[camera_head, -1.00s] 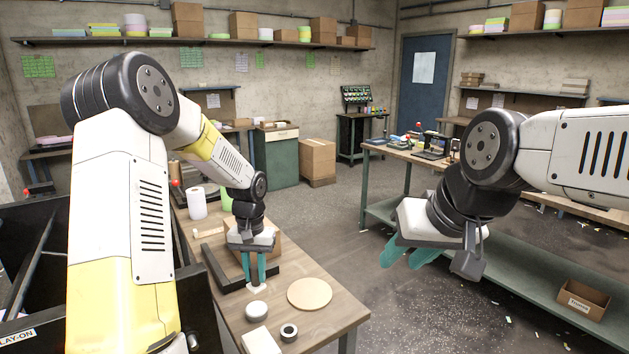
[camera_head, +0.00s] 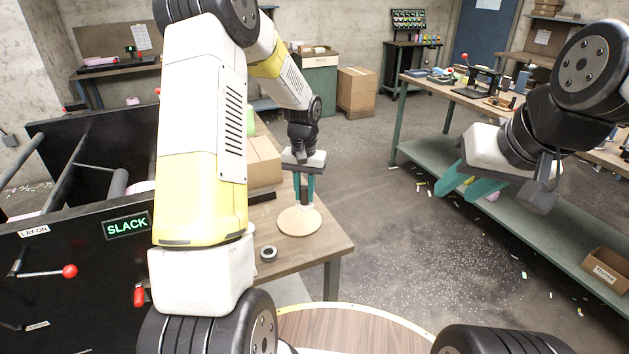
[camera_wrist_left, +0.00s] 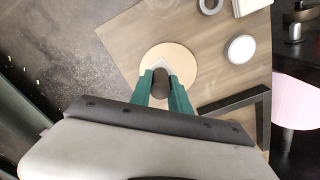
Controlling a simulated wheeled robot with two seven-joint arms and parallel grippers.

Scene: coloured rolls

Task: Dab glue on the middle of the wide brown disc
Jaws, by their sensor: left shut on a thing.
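The wide brown disc (camera_head: 300,226) is thin, round and light tan, and lies flat on the wooden table near its right edge. It also shows in the left wrist view (camera_wrist_left: 168,53). My left gripper (camera_head: 304,202) points down over the disc, its teal fingers shut on a dark, rounded handle (camera_wrist_left: 161,84), perhaps a glue tool. A pale wedge shows by the fingertips in the left wrist view; whether the tool's lower end touches the disc I cannot tell. My right gripper (camera_head: 465,181) is open and empty, in the air right of the table.
A white round tin (camera_wrist_left: 240,48) and a black bracket (camera_wrist_left: 237,103) are near in the left wrist view. A cardboard box (camera_head: 262,163) stands behind. A black machine frame is at left.

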